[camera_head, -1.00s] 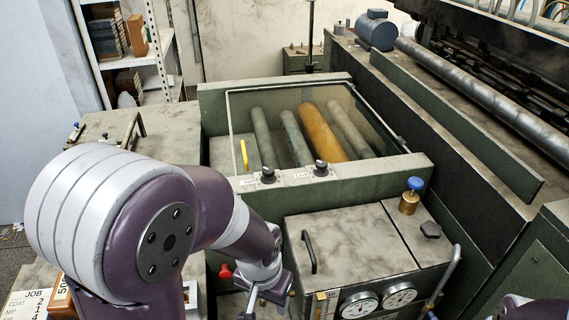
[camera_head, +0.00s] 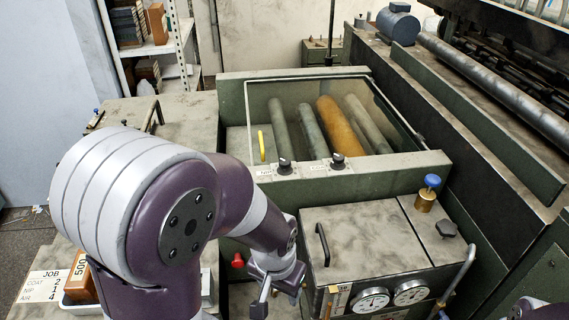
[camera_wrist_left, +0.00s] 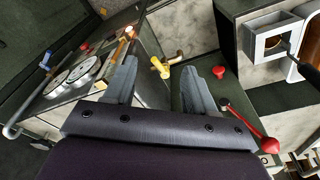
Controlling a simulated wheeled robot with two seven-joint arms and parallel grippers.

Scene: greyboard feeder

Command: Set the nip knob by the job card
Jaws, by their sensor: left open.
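The job card (camera_head: 45,287) stands at the lower left of the head view, with lines JOB, COAT 2, NIP 1 and AIR 4. Two black knobs sit on the front ledge of the glass-topped roller box, a left knob (camera_head: 284,165) and a right knob (camera_head: 337,160). The labels by them are too small to read. My left gripper (camera_head: 272,307) points down, below and in front of this ledge, apart from both knobs. In the wrist view its fingers (camera_wrist_left: 158,88) are spread and empty, with a yellow handle (camera_wrist_left: 160,68) beyond them. My right gripper is out of view.
A cabinet (camera_head: 365,245) with a black handle, two gauges (camera_head: 370,299) and a blue-topped brass valve (camera_head: 427,195) stands right of my left gripper. A red knob (camera_head: 237,261) lies left of it. In the wrist view, a red-ended lever (camera_wrist_left: 270,145) is near the right finger.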

